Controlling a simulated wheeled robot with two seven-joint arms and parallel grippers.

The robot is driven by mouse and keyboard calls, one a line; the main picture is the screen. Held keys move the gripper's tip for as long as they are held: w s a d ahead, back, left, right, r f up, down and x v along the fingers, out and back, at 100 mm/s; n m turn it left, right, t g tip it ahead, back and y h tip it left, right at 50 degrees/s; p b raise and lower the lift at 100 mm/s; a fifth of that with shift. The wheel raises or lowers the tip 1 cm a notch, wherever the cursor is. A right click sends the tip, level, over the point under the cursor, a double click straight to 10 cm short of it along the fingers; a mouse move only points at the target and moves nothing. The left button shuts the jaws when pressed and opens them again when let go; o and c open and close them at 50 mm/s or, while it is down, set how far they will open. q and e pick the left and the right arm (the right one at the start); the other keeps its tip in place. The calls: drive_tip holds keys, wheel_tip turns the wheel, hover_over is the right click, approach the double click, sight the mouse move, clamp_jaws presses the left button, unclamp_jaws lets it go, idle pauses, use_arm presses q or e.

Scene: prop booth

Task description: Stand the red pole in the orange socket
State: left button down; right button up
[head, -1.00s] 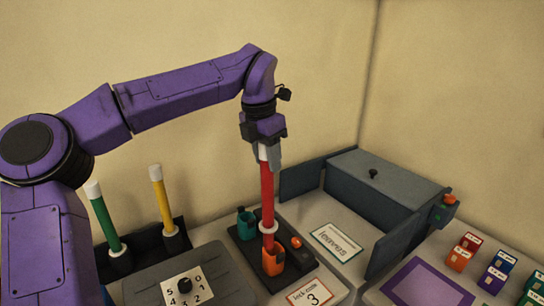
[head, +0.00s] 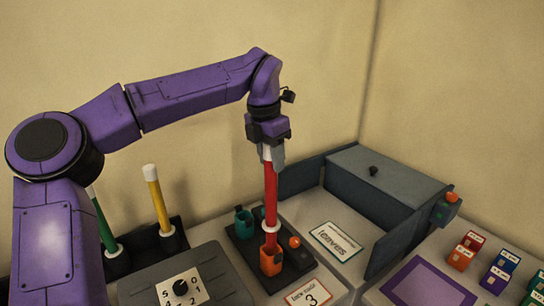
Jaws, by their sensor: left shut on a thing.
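The red pole (head: 270,195) is upright in the head view, with a white top and a white ring low on it. My left gripper (head: 269,152) is shut on its top end. The pole's lower end meets the orange socket (head: 271,263) on a dark base plate (head: 240,250). The pole's foot is hidden by the socket's front wall, so how deep it sits cannot be told. My right gripper is out of view.
A teal socket (head: 244,224) stands just behind left of the orange one. Green (head: 105,228) and yellow (head: 158,200) poles stand in a dark rack at left. A grey dial panel (head: 205,275) is in front. A grey box (head: 385,190) stands at right.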

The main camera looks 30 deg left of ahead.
sight(271, 186)
use_arm(q)
drive_tip(key=shift+s, duration=0.1)
drive_tip(key=shift+f+b, duration=0.3)
drive_tip(key=shift+f, duration=0.15)
drive_tip(key=shift+f+b, duration=2.8)
drive_tip(key=shift+f, duration=1)
drive_tip(key=c, duration=0.6)
unclamp_jaws()
drive_tip(key=shift+r, duration=0.15)
drive_tip(key=r, duration=0.3)
drive_tip(key=s+r, duration=0.1)
drive_tip(key=r, duration=0.6)
drive_tip(key=shift+s+a+r+p, duration=0.15)
drive_tip(key=shift+s+a+p, duration=0.05)
drive_tip(key=shift+p, duration=0.1)
